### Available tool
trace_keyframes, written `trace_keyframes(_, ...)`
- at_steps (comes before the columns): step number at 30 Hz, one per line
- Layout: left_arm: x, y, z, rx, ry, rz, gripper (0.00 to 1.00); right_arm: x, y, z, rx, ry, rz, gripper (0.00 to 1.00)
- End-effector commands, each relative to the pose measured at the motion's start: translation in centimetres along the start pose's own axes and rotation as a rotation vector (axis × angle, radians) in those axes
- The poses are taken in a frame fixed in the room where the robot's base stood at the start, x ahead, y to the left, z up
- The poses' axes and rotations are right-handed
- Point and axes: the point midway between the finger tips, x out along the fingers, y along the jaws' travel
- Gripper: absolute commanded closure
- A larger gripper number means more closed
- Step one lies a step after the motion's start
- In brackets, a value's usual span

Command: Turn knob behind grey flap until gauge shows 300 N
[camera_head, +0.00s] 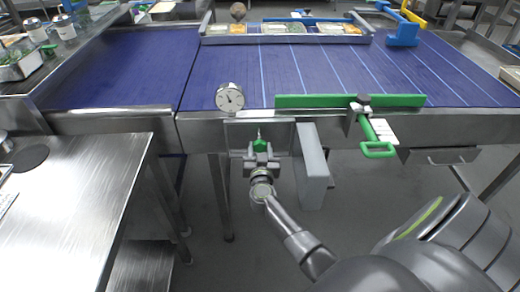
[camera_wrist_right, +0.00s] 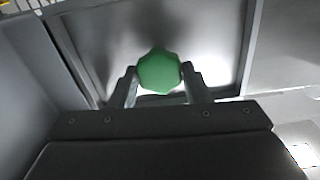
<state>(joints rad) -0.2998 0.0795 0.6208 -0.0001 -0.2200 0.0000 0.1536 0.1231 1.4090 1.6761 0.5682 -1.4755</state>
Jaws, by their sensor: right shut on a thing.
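The grey flap (camera_head: 313,165) stands swung open to the right of a recess under the conveyor edge. A green faceted knob (camera_head: 260,145) sits in that recess. In the right wrist view the knob (camera_wrist_right: 160,71) lies between the two fingers of my right gripper (camera_wrist_right: 160,84), which is shut on it. My right gripper (camera_head: 261,158) reaches the knob from below in the head view. A round white gauge (camera_head: 230,97) with a dark needle stands on the rail above and left of the recess; its numbers are too small to read. My left gripper is not in view.
A green bar (camera_head: 350,101) with a green handle (camera_head: 378,149) is clamped to the conveyor edge right of the flap. Blue belts (camera_head: 130,70) run behind. A steel table (camera_head: 75,205) stands at the left. A tray rail (camera_head: 285,39) with filled containers lies across the far belt.

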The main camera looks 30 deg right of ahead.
Motion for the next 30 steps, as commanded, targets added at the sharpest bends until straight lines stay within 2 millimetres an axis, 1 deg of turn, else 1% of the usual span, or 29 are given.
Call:
trace_keyframes(5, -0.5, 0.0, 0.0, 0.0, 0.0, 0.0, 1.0, 0.0, 0.0, -0.1, 0.045, -0.001, -0.001, 0.8)
trace_keyframes(11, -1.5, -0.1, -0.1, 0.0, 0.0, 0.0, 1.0, -0.1, 0.0, -0.2, 0.168, -0.003, -0.001, 0.8)
trace_keyframes(21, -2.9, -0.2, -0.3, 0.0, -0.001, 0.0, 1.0, -0.1, 0.1, -0.1, 0.479, -0.003, 0.0, 0.8)
trace_keyframes(30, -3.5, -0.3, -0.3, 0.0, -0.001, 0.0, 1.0, -0.1, 0.2, 0.1, 0.764, -0.002, 0.001, 0.8)
